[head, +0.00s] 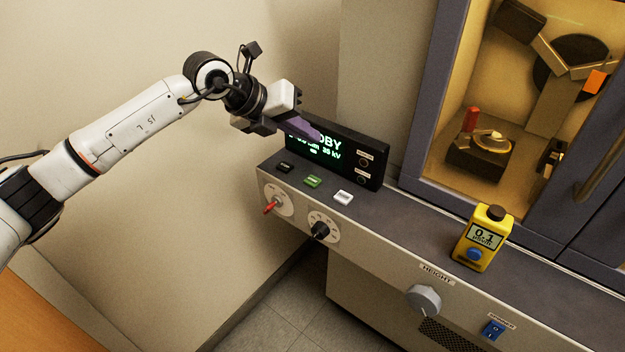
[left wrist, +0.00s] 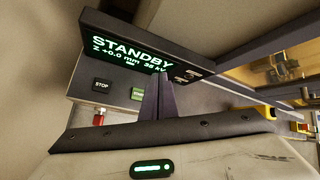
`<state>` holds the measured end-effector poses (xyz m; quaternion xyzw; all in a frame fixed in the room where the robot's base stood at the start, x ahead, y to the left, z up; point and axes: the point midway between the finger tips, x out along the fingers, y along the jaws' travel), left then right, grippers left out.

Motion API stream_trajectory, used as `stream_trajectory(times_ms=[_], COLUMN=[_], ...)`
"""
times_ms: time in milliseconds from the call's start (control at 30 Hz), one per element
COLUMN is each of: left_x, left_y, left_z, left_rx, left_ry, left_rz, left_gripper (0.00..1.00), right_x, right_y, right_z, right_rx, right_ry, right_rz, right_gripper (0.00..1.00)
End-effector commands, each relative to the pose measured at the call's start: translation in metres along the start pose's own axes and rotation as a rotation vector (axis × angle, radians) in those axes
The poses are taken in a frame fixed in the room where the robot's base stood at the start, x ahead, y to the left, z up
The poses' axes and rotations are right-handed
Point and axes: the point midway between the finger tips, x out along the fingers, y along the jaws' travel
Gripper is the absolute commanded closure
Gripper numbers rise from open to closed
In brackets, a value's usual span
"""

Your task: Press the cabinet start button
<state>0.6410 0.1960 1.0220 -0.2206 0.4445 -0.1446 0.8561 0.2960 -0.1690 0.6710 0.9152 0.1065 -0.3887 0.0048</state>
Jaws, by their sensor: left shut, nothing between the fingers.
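The green button (head: 313,181) sits on the cabinet's top ledge (head: 385,215), between a black button (head: 285,167) and a white button (head: 343,197). In the left wrist view the green button (left wrist: 138,94) is partly hidden beside my fingers, and the black one (left wrist: 102,85) reads STOP. My left gripper (head: 312,132) is shut and empty, its fingers in front of the display (head: 347,155) and apart from the green button in the head view. The fingers also show in the left wrist view (left wrist: 158,90). The display (left wrist: 130,50) reads STANDBY. My right gripper is not in view.
A yellow meter (head: 482,238) stands on the ledge to the right. The front panel has a red switch (head: 271,207), a black knob (head: 320,230), a grey height knob (head: 423,299) and a blue switch (head: 494,329). A windowed chamber (head: 445,120) rises behind the ledge.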

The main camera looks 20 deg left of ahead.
Motion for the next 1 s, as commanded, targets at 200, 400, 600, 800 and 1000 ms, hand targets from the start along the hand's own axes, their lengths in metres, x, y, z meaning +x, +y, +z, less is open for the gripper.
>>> stream_trajectory(times_ms=[200, 400, 600, 800, 1000], left_x=[0.014, 0.034, 0.053, 0.060, 0.060], left_y=[0.010, 0.024, 0.038, 0.043, 0.043], left_z=[-0.011, -0.025, -0.039, -0.044, -0.044], left_rx=[0.000, -0.001, 0.000, 0.001, 0.001], left_ry=[0.001, 0.002, 0.002, 0.000, 0.000], left_rz=[-0.001, -0.001, -0.001, -0.002, -0.002], left_gripper=[1.00, 1.00, 1.00, 1.00, 1.00], right_x=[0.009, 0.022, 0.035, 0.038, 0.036], right_y=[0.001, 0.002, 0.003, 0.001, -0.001], right_z=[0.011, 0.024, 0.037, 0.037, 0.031], right_rx=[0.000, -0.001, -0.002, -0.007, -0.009], right_ry=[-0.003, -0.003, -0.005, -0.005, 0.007], right_rz=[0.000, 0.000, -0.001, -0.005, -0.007], right_gripper=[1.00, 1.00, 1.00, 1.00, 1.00])
